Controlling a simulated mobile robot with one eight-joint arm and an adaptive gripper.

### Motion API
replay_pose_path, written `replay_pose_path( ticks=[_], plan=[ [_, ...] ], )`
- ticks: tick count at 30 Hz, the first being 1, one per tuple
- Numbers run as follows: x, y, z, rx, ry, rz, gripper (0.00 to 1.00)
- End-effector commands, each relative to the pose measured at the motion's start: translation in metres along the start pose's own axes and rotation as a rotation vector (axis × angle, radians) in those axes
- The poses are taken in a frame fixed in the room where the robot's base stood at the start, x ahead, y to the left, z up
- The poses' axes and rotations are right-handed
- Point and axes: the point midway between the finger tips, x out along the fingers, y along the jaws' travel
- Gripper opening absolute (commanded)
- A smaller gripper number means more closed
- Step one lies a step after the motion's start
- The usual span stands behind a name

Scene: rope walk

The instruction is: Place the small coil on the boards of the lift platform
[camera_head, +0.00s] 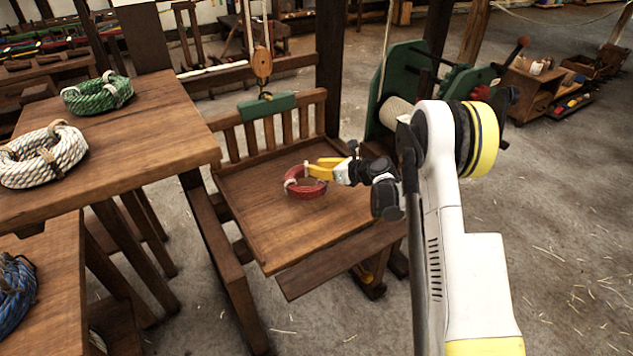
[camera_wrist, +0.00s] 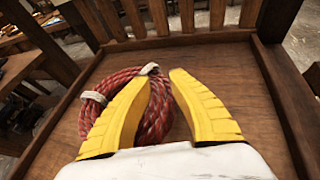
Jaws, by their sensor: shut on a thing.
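The small coil (camera_head: 304,183) is red rope with pale ties. In the head view it is at the middle of the lift platform (camera_head: 270,238), over its brown boards; whether it touches them is hard to tell. My gripper (camera_head: 318,170) reaches in from the right with its yellow fingers at the coil. In the wrist view the coil (camera_wrist: 155,115) shows behind and between the yellow fingers (camera_wrist: 160,78), which are shut on its rope. The fingers hide part of the coil. The platform boards (camera_wrist: 225,70) show around it.
A slatted back rail (camera_head: 285,118) and low rims edge the platform. A green winch (camera_head: 400,75) stands behind at right. A wooden table (camera_head: 140,140) at left holds a green coil (camera_head: 97,93) and a white coil (camera_head: 42,155). A blue coil (camera_head: 15,290) lies lower left.

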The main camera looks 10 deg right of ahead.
Motion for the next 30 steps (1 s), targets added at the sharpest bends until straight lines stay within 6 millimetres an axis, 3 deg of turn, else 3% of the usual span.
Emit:
replay_pose_path(
  ticks=[4,11,21,22,23,30],
  plan=[
    [0.006,0.000,-0.007,0.001,-0.001,0.000,0.00],
    [0.019,-0.002,-0.038,0.001,-0.001,0.000,0.00],
    [0.019,-0.002,-0.038,0.001,-0.001,0.000,0.00],
    [0.019,-0.002,-0.038,0.000,0.000,0.000,0.33],
    [0.019,-0.002,-0.038,0.000,0.000,0.000,0.41],
    [0.019,-0.002,-0.038,0.000,0.000,0.000,0.41]
  ],
)
